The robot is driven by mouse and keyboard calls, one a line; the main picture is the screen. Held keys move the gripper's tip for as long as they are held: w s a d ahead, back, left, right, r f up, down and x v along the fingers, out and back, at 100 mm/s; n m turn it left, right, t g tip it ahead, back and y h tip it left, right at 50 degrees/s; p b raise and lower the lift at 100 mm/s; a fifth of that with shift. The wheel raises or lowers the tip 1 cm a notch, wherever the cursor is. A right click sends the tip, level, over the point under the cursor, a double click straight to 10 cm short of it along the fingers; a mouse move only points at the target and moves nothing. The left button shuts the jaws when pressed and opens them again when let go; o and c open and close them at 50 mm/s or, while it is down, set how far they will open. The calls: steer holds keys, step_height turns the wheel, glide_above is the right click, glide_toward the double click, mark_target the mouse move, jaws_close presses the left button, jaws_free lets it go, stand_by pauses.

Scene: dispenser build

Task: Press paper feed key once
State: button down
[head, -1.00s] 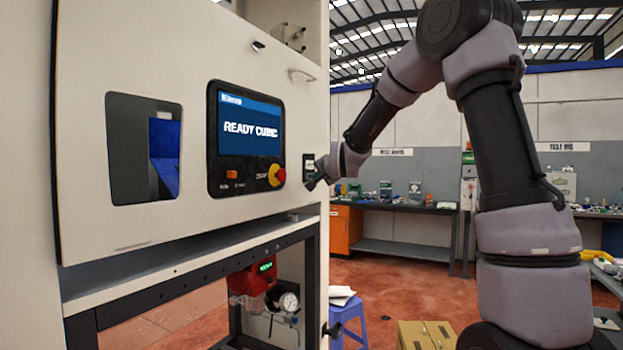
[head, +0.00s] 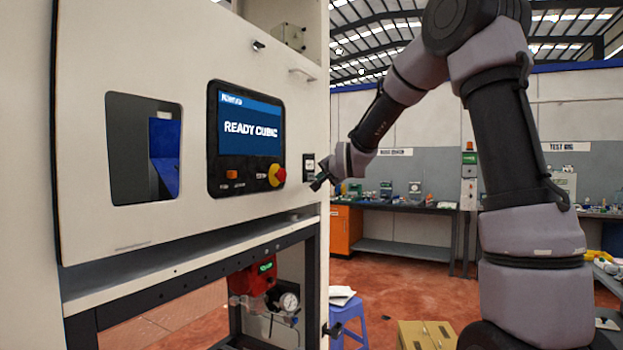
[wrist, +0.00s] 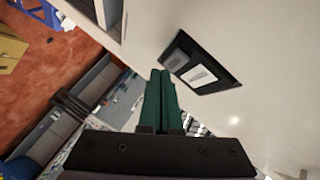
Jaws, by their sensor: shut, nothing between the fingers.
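A small black panel (head: 308,167) with a pale part sits at the right edge of the white machine front. In the wrist view the black panel (wrist: 201,74) shows a white rectangle, to the right of my fingers. I cannot make out a separate paper feed key on it. My gripper (head: 318,184) is just right of and slightly below this panel in the head view, apparently apart from it. In the wrist view my gripper (wrist: 160,74) has its two green fingers together, with nothing between them.
The screen unit (head: 247,138) reads "READY CUBIC" and carries a red-yellow stop knob (head: 277,175). An opening (head: 130,150) with a blue part is further left. A metal handle (head: 302,74) protrudes above the panel. Open floor and a workbench (head: 400,210) lie behind.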

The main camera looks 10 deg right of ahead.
steer(key=s+d, duration=0.1)
steer(key=d, duration=0.1)
steer(key=s+d, duration=0.2)
stand_by(0.4)
stand_by(0.6)
steer(key=s+d+f+n+g, duration=0.1)
steer(key=s+n+g, duration=0.1)
steer(key=s, duration=1)
steer(key=s+d+f+n+g, duration=0.1)
steer(key=s+d+f+g, duration=0.1)
steer(key=s, duration=1.1)
steer(key=s+d+f+n+g, duration=0.1)
steer(key=s+g, duration=0.3)
steer(key=s, duration=0.9)
steer(key=shift+d+f+n+h, duration=0.3)
steer(key=shift+d+f+n, duration=0.15)
steer(key=shift+n, duration=0.35)
steer(key=shift+w, duration=0.1)
